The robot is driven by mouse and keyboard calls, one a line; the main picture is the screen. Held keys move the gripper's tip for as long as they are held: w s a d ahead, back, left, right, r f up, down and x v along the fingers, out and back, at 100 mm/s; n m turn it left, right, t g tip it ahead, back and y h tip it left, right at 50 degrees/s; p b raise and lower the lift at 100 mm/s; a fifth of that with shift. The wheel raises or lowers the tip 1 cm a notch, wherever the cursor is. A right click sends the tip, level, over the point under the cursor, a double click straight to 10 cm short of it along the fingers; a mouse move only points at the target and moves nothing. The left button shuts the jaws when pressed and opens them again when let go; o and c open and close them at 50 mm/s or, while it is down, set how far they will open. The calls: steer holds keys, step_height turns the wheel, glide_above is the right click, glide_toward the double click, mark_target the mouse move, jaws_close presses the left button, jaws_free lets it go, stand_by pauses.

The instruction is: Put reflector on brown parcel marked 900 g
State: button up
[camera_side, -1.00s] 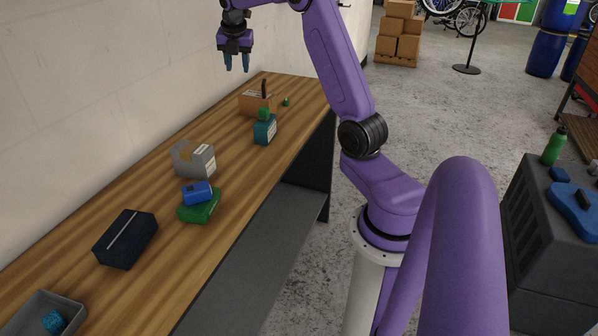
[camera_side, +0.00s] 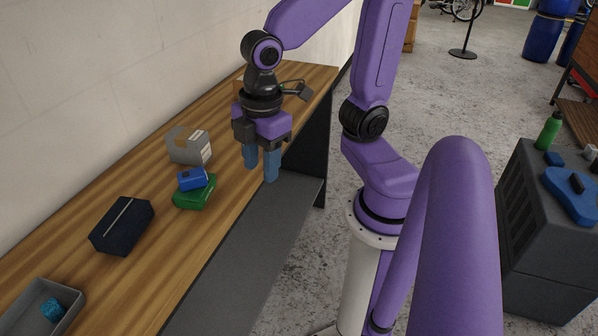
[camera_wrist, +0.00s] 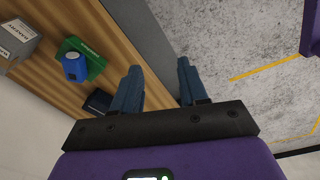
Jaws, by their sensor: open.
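My gripper (camera_side: 261,172) is open and empty, pointing down near the table's front edge; its two blue fingers also show apart in the wrist view (camera_wrist: 158,68). A small part of a brown parcel (camera_side: 238,86) shows at the far end of the table behind my arm; its marking cannot be read. I cannot pick out the reflector for sure. In the tray at the near end lies a small teal-blue thing (camera_side: 53,310). The teal box and small green things at the far end are hidden behind my gripper now.
A grey parcel (camera_side: 183,148) stands left of my gripper. A blue box (camera_side: 191,179) lies on a green box (camera_side: 190,198). A navy box (camera_side: 122,226) and a grey tray (camera_side: 24,297) are nearer. Bare wooden table (camera_side: 160,195) lies between them.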

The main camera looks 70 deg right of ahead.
steer(key=s+d+f+m, duration=0.1)
steer(key=s+f, duration=0.1)
steer(key=s, duration=0.4)
steer(key=shift+s+d, duration=0.2)
steer(key=shift+s, duration=0.2)
steer(key=shift+r, duration=0.1)
stand_by(0.6)
